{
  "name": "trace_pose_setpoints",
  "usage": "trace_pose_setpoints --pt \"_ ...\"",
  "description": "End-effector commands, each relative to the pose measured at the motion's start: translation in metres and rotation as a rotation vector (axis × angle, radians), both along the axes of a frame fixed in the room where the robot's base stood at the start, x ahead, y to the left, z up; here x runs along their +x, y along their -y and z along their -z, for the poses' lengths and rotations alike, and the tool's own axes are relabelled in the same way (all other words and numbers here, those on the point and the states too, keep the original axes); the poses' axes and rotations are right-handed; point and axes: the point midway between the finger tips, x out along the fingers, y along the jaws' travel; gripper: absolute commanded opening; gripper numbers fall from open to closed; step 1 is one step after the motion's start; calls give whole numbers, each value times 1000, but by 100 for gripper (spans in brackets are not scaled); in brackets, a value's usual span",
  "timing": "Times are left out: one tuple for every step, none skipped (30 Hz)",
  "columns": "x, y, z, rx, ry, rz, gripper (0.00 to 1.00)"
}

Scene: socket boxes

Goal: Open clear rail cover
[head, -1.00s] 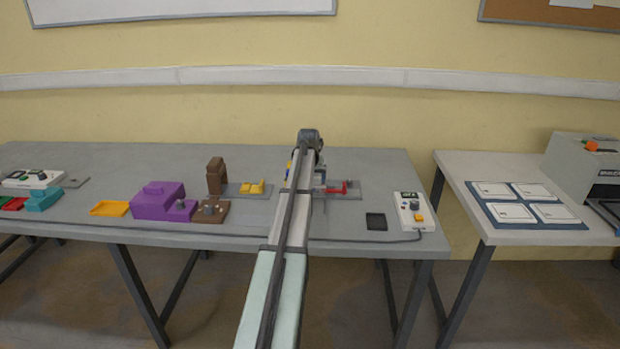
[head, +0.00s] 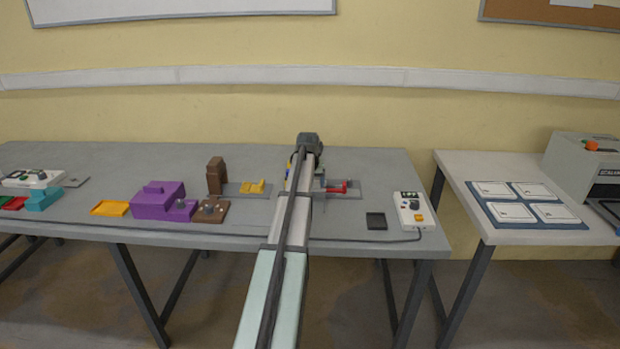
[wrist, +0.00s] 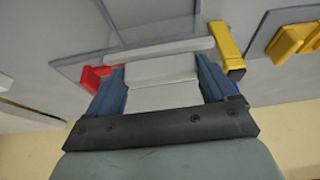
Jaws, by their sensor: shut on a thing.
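My gripper (wrist: 160,72) shows in the wrist view, its two blue fingers closed on a pale piece that I take to be the clear rail cover (wrist: 158,50). The cover's pale bar runs across in front of the fingertips, between a red part (wrist: 94,78) at left and a yellow part (wrist: 226,48) at right. How far the cover is raised I cannot tell. In the head view my arm hides most of the fixture; the red part (head: 338,188) shows just right of it on a grey plate.
A yellow piece (head: 253,187) and a brown upright block (head: 216,176) stand left of my arm, with a purple block (head: 158,200) farther left. A black square (head: 376,221) and a white control box (head: 411,210) lie at right. The table behind is clear.

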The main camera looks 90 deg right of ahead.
Motion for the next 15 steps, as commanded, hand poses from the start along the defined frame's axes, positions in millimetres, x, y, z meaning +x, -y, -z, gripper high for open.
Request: trace_pose_setpoints --pt "0 -19 1 1 0 -1 30" --pt "0 -26 1 1 0 -1 30" --pt "0 -36 1 1 0 -1 30" --pt "0 -42 1 1 0 -1 30" --pt "0 -47 1 1 0 -1 30" --pt "0 -51 1 2 0 -1 30" --pt "0 -54 1 2 0 -1 30" --pt "0 -55 1 2 0 -1 30" --pt "0 -55 1 2 0 -1 30" --pt "0 -54 1 2 0 -1 30" --pt "0 -54 1 2 0 -1 30" --pt "0 -53 1 2 0 -1 30" --pt "0 -53 1 2 0 -1 30" --pt "0 -53 1 2 0 -1 30" --pt "0 -53 1 2 0 -1 30"
